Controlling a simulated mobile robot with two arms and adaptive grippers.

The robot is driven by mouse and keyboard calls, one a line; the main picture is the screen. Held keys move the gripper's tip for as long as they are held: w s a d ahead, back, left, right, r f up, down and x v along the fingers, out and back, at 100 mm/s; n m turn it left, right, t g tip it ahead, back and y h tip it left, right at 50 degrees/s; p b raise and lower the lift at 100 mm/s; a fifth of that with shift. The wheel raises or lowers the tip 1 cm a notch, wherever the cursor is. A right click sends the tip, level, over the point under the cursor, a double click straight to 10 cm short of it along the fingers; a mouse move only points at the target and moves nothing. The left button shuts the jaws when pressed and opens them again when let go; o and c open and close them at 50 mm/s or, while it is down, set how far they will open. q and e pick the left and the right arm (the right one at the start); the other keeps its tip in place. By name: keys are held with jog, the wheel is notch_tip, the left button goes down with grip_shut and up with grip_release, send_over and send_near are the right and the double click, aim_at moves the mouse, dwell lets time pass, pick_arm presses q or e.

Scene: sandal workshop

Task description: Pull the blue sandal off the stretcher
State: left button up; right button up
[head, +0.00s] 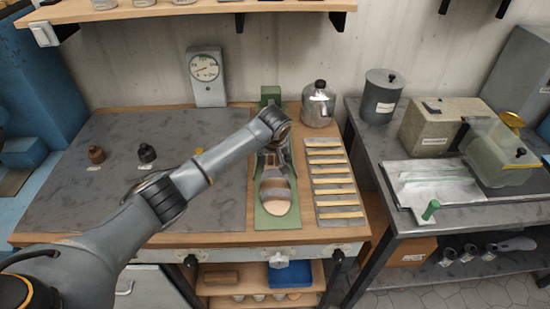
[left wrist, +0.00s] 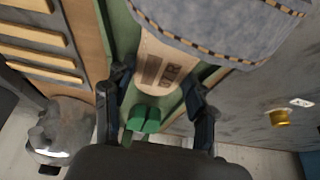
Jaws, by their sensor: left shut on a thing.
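The blue sandal (head: 274,180) lies on the green stretcher (head: 263,220), its rounded toe end towards the front of the bench. In the left wrist view its grey-blue stitched strap (left wrist: 215,25) crosses the pale, stamped sole (left wrist: 165,60). My left gripper (head: 271,155) reaches down over the sandal's back end. A green block (left wrist: 145,118) of the stretcher shows beyond the heel. The gripper hides part of the sandal in the head view.
A rack of pale strips (head: 333,185) lies close to the right of the stretcher. A metal pot (head: 318,106) and a dial gauge (head: 206,75) stand at the back. The dark mat (head: 105,200) on the left holds small knobs. A side table (head: 470,215) stands at the right.

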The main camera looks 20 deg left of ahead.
pick_arm(q)
jog(key=o, duration=1.3)
jog(key=shift+c, duration=0.2)
jog(key=shift+o, duration=1.1)
jog(key=shift+r, duration=0.1)
jog(key=shift+s+r, duration=0.1)
jog(key=shift+r, duration=0.15)
jog(key=v, duration=1.1)
pick_arm(e)
jog(key=shift+a, duration=0.25)
pick_arm(q)
jog(key=shift+s+d, duration=0.1)
